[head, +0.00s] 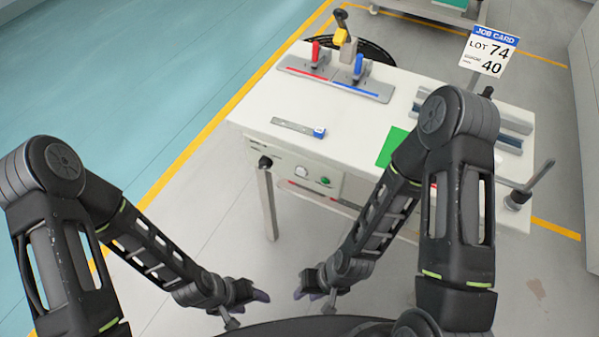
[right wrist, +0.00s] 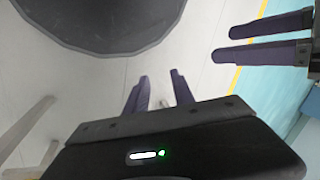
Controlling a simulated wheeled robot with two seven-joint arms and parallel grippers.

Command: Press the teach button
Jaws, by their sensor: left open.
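A control panel (head: 310,179) is on the front face of the white workstation table (head: 340,125). It carries a round white dial or button (head: 302,171) and a small green button (head: 325,181); no teach label is readable. My left gripper (head: 264,296) is low in front of the table, well apart from the panel, open and empty. Its two fingers also show in the right wrist view (right wrist: 224,44). My right gripper (head: 298,294) is also low, facing the left one across a gap. Its fingers (right wrist: 160,78) are apart with nothing between them.
On the table are a fixture with red and blue levers (head: 335,78), a blue-ended ruler-like strip (head: 299,129), a green sheet (head: 392,147) and grey rails (head: 510,131). A job card (head: 487,52) stands behind. A crank handle (head: 530,186) projects at the right. The floor before the panel is clear.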

